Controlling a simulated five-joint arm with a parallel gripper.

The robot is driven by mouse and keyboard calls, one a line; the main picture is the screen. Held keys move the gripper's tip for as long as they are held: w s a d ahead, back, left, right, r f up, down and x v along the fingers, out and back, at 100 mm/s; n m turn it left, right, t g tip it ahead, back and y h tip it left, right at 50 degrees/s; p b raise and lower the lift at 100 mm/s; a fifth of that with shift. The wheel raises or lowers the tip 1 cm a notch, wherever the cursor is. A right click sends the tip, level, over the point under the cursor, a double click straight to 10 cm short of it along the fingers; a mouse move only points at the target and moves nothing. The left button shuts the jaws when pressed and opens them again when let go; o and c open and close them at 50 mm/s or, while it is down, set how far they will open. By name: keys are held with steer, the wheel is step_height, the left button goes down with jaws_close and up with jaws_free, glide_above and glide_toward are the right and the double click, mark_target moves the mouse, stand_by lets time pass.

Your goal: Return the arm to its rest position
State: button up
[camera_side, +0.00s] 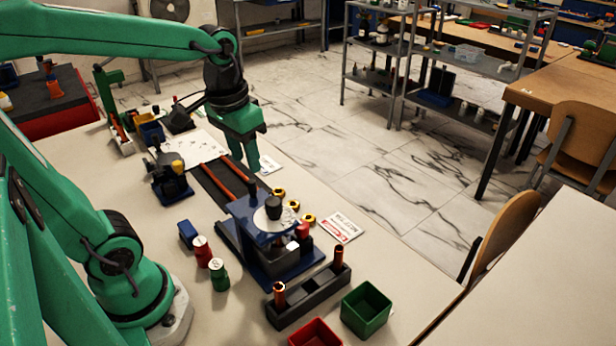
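My gripper (253,160) is green and hangs from the end of my green arm, pointing down above the far part of the light table (150,240). One finger shows clearly; the other is hard to make out, so I cannot tell whether it is open or shut. No held object shows at its tip. Below and nearer the camera stands the blue gauge rig (262,222) with a round pale disc and a black knob on top. My gripper appears apart from the rig.
A dark block (318,290) holds two copper-coloured pins. Green (366,308) and red (316,334) bins stand at the front. Red (202,250) and green (219,274) cylinders and a blue block (188,233) lie near my base. A dark fixture (170,180) stands behind them.

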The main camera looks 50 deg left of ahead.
steer(key=shift+s+d+r+m+t, duration=0.2)
steer(key=shift+s+d+t, duration=0.15)
steer(key=shift+s+t, duration=0.3)
steer(key=shift+s+d+r+m+t, duration=0.2)
steer(key=shift+s+d+t, duration=0.2)
steer(key=shift+s+t, duration=0.3)
steer(key=shift+s+d+r+m+t, duration=0.1)
steer(key=shift+s+d+m+t, duration=0.2)
steer(key=shift+s+t, duration=0.35)
